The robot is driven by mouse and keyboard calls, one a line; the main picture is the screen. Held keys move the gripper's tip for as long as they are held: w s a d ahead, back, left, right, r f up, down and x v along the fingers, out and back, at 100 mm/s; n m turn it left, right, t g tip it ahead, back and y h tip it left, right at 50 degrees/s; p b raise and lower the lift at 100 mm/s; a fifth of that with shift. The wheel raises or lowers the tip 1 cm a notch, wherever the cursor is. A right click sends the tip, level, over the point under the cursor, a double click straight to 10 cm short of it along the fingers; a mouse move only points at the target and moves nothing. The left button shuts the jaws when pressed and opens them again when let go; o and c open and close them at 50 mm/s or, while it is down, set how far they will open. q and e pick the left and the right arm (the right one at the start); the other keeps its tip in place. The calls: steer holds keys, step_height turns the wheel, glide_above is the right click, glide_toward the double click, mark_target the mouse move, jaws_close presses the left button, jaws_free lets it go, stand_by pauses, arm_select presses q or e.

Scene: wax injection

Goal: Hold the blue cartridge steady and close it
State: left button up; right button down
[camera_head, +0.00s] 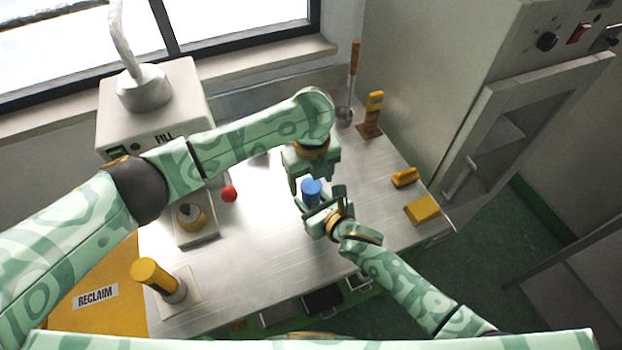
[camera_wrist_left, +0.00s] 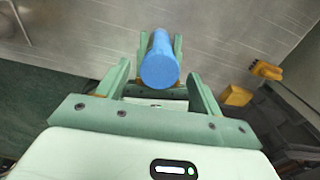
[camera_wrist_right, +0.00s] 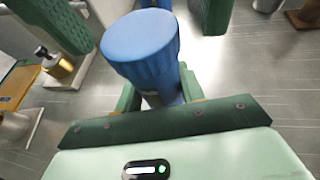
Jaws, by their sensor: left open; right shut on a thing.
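The blue cartridge (camera_head: 311,189) stands roughly upright over the metal table. My right gripper (camera_head: 324,204) is shut on its body from the front right. In the right wrist view, the cartridge's wide round blue top (camera_wrist_right: 140,42) sits over a narrower blue body (camera_wrist_right: 164,92) between the fingers. I cannot tell how tightly the top is seated. My left gripper (camera_head: 311,177) is open, pointing down just above the cartridge. In the left wrist view, the cartridge top (camera_wrist_left: 159,70) shows between its spread fingers, with no clear contact.
A grey FILL machine (camera_head: 160,105) and a red ball knob (camera_head: 229,194) are at left. A yellow-topped post (camera_head: 158,276) stands front left by the RECLAIM panel (camera_head: 97,296). Yellow blocks (camera_head: 422,210) lie at right; a ladle (camera_head: 345,112) stands at the back.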

arm_select(q)
steer(key=shift+r, duration=1.85)
steer(key=shift+c, duration=0.4)
steer(key=shift+w+a+r, duration=0.1)
steer(key=shift+w+r, duration=0.35)
steer(key=shift+r, duration=0.3)
steer(key=shift+r+n, duration=0.2)
steer(key=shift+n, duration=0.6)
steer(key=n, duration=0.2)
steer(key=r+n, duration=0.1)
steer(key=n, duration=0.7)
steer(key=shift+s+r+n, duration=0.15)
steer(key=shift+r+n, duration=0.1)
steer(key=shift+n, duration=0.15)
steer(key=n, duration=0.5)
steer(key=shift+s, duration=0.2)
steer(key=n, duration=0.4)
steer(key=shift+s, duration=0.1)
